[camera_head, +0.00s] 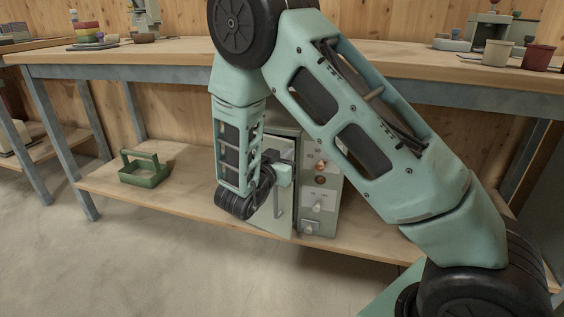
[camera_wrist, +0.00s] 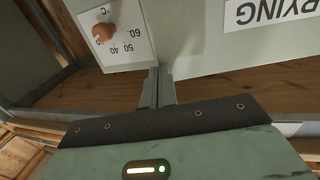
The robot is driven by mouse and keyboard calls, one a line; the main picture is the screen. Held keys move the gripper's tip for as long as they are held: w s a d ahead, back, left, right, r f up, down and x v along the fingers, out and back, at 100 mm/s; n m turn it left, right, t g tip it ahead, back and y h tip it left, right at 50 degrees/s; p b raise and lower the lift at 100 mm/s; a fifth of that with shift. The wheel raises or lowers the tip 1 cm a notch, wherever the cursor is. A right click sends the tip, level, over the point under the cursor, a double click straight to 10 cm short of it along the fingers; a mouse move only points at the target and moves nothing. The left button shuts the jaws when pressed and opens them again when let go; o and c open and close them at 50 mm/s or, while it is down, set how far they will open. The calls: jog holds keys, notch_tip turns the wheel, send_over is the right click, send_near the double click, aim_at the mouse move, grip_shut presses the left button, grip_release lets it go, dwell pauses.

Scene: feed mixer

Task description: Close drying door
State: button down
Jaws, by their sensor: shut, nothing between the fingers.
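The drying cabinet stands on the lower shelf, partly hidden behind my arm. Its pale door (camera_head: 283,205), with a vertical handle (camera_head: 277,204), is left of the control panel (camera_head: 320,190). The door looks at an angle to the panel, but I cannot tell how wide any gap is. In the wrist view, the door (camera_wrist: 215,45) carries a label ending in "RYING" (camera_wrist: 262,10), and the panel's orange temperature knob (camera_wrist: 103,33) is at upper left. My gripper (camera_wrist: 159,73) is shut and empty, its fingertips near the door's edge beside the panel. I cannot tell whether they touch.
The lower shelf (camera_head: 150,190) carries a green open carrier (camera_head: 144,168) to the left, with bare board between. The bench top (camera_head: 130,52) overhangs the cabinet, with steel legs (camera_head: 82,200) at its side. The floor in front (camera_head: 140,270) is clear.

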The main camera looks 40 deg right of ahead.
jog(key=p+x, duration=0.1)
jog(key=x, duration=0.1)
jog(key=shift+d+r, duration=0.1)
jog(key=shift+d, duration=0.35)
jog(key=shift+w+d, duration=0.1)
jog(key=shift+d, duration=0.05)
